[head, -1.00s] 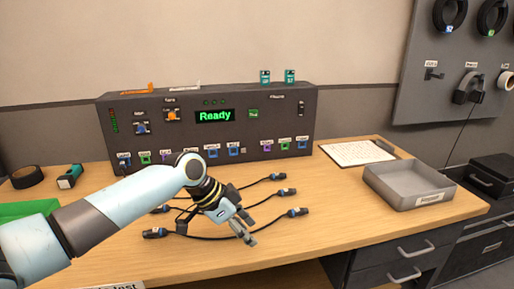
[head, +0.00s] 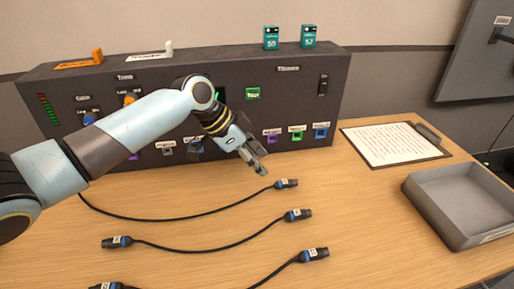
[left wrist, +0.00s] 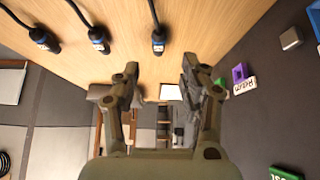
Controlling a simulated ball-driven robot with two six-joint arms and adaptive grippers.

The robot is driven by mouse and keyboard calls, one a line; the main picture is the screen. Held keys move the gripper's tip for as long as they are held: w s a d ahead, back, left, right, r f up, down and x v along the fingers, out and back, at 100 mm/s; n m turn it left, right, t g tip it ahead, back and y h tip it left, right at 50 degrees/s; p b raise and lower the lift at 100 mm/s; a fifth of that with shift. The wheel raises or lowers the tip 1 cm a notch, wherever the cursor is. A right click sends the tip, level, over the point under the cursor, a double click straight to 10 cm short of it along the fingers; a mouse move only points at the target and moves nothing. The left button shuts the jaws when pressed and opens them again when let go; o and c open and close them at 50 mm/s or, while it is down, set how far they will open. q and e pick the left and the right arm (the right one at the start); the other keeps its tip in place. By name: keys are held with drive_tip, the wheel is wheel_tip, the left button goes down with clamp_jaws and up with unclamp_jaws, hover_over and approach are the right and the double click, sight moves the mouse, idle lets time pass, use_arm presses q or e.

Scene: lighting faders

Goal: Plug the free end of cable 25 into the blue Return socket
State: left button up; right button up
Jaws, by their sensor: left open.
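Three black cables lie on the table, their near-right plugs (head: 287,183), (head: 298,215) and (head: 314,255) showing small white tags. I cannot read which tag is 25. The three plugs also show at the top of the left wrist view (left wrist: 158,42). The console has a blue socket (head: 320,131) at the right of its lower row and another blue socket (head: 195,150) partly behind my arm; I cannot read which is Return. My left gripper (head: 258,163) is open and empty, in front of the console and above the farthest plug. In the left wrist view its fingers (left wrist: 158,82) are apart. My right gripper is out of view.
A purple socket (head: 271,137) and a green socket (head: 296,133) sit beside the right blue socket. A clipboard (head: 392,145) and a grey tray (head: 462,202) occupy the table's right.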

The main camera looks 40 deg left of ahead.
sight(278, 182)
use_arm(q)
drive_tip(key=b+x, duration=0.3)
drive_tip(key=shift+d+f+b, duration=0.15)
drive_tip(key=shift+f+b, duration=0.2)
drive_tip(key=shift+f, duration=0.05)
drive_tip(key=b+x, duration=0.2)
drive_tip(key=x, duration=0.1)
drive_tip(key=shift+w+f, duration=0.1)
drive_tip(key=shift+w, duration=0.05)
drive_tip(key=shift+w+d+f+b, duration=0.3)
drive_tip(key=shift+f+b, duration=0.1)
drive_tip(key=shift+b, duration=0.1)
drive_tip(key=shift+d+f, duration=0.1)
drive_tip(key=shift+f, duration=0.05)
drive_tip(key=shift+c, duration=0.4)
clamp_jaws()
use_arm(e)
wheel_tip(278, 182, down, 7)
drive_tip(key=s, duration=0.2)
use_arm(q)
drive_tip(key=shift+r+p, duration=0.75)
drive_tip(key=shift+r, duration=0.05)
wheel_tip(278, 182, up, 4)
drive_tip(key=p, duration=0.3)
drive_tip(key=shift+f, duration=0.2)
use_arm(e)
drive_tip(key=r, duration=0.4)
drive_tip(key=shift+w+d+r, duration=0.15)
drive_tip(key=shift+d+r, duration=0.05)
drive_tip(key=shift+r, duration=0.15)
